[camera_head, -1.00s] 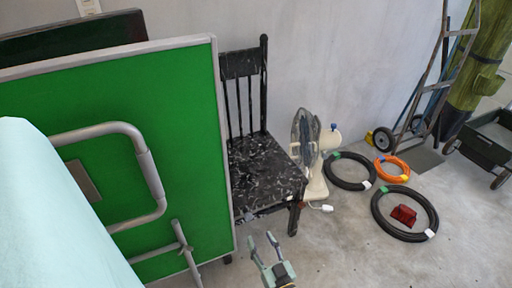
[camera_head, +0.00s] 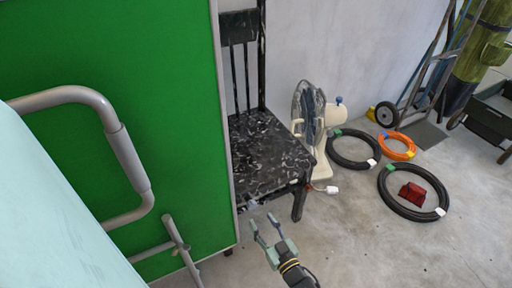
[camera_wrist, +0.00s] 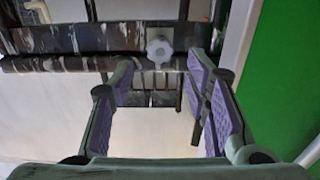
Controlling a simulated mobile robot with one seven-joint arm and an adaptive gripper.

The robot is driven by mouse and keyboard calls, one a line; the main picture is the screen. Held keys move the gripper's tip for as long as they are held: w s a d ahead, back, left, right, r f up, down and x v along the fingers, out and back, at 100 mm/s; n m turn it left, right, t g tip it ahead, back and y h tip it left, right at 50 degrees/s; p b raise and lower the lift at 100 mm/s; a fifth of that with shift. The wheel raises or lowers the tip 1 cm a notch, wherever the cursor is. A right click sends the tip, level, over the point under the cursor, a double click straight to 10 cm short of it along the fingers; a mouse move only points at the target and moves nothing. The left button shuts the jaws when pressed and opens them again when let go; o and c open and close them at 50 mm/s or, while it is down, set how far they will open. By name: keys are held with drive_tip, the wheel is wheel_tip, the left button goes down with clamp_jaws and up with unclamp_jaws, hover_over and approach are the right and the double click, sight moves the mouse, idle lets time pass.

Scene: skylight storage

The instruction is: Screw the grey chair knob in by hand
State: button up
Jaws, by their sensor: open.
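The grey chair knob (camera_wrist: 159,50) is a lobed knob on the dark front rail of the black chair, seen between my fingers in the wrist view. In the head view the black chair (camera_head: 262,150), speckled with white, stands against the wall beside the green board. My gripper (camera_head: 265,228) is open and empty, in front of the chair and below its seat edge. In the wrist view its purple-padded fingers (camera_wrist: 160,88) stand apart on both sides of the knob's line. The knob lies beyond the fingertips, slightly above their middle. How deep it sits in the rail cannot be told.
The green board (camera_head: 130,110) with grey tube legs stands close on the left. A fan (camera_head: 312,125), black coils (camera_head: 351,149), an orange coil (camera_head: 396,146) and a red object (camera_head: 412,194) are on the right. The floor in front is clear.

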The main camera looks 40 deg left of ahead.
sight(253, 207)
drive_tip(key=shift+b+x, duration=0.9)
drive_tip(key=shift+x, duration=1.9)
drive_tip(key=shift+w+a+p, duration=0.1)
drive_tip(key=shift+a+p, duration=0.05)
drive_tip(key=shift+p, duration=0.2)
drive_tip(key=shift+c, duration=0.4)
